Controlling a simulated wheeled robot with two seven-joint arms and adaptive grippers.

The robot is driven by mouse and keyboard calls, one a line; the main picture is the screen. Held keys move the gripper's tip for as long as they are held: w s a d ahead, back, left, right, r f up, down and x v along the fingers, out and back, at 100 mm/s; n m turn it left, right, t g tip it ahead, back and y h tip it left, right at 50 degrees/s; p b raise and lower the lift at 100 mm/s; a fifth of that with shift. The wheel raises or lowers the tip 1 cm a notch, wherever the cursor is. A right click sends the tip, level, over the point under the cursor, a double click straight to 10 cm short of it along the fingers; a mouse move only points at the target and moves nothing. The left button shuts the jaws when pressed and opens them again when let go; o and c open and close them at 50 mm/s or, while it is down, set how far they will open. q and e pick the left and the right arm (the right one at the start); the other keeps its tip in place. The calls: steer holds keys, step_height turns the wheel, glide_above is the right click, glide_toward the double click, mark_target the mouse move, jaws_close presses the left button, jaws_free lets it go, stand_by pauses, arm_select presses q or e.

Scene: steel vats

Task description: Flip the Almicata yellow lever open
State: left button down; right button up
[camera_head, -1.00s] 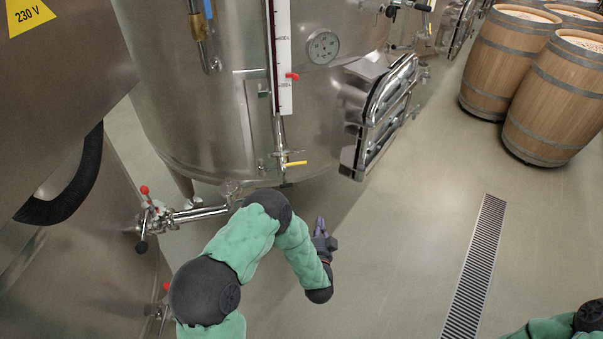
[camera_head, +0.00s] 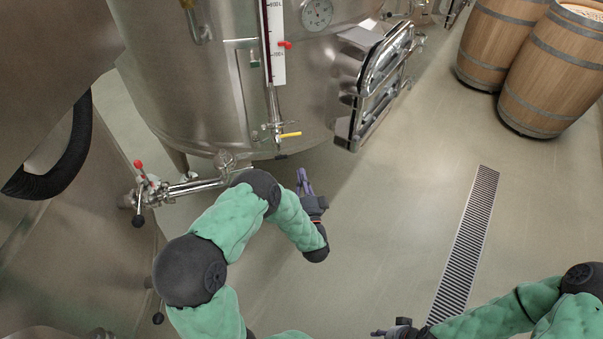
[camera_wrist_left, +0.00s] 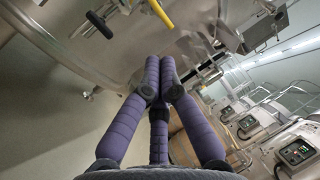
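The yellow lever (camera_head: 291,134) sticks out to the right from a small valve at the foot of the level gauge on the steel vat. In the left wrist view the yellow lever (camera_wrist_left: 160,13) is at the top, just beyond the fingertips. My left gripper (camera_head: 304,181) is below and slightly right of the lever, apart from it, with nothing seen in its purple fingers. In the left wrist view the fingers (camera_wrist_left: 160,68) run close together toward their tips; their opening is unclear. My right gripper (camera_head: 392,330) is at the bottom edge, partly cut off.
The steel vat (camera_head: 190,90) fills the upper left, with a hatch (camera_head: 385,75) to the lever's right. A pipe valve with a red-tipped handle (camera_head: 138,164) is at left. Barrels (camera_head: 553,80) stand at upper right. A floor drain (camera_head: 467,240) lies on clear floor.

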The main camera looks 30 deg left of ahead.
mark_target(291, 135)
arm_select(q)
steer(key=b+x, duration=0.2)
steer(key=x, duration=0.9)
steer(key=shift+w+a+b, duration=0.2)
steer(key=shift+w+b, duration=0.05)
steer(key=shift+b, duration=0.1)
arm_select(e)
step_height(291, 135, down, 3)
steer(key=shift+r, duration=0.1)
steer(key=shift+d, duration=0.1)
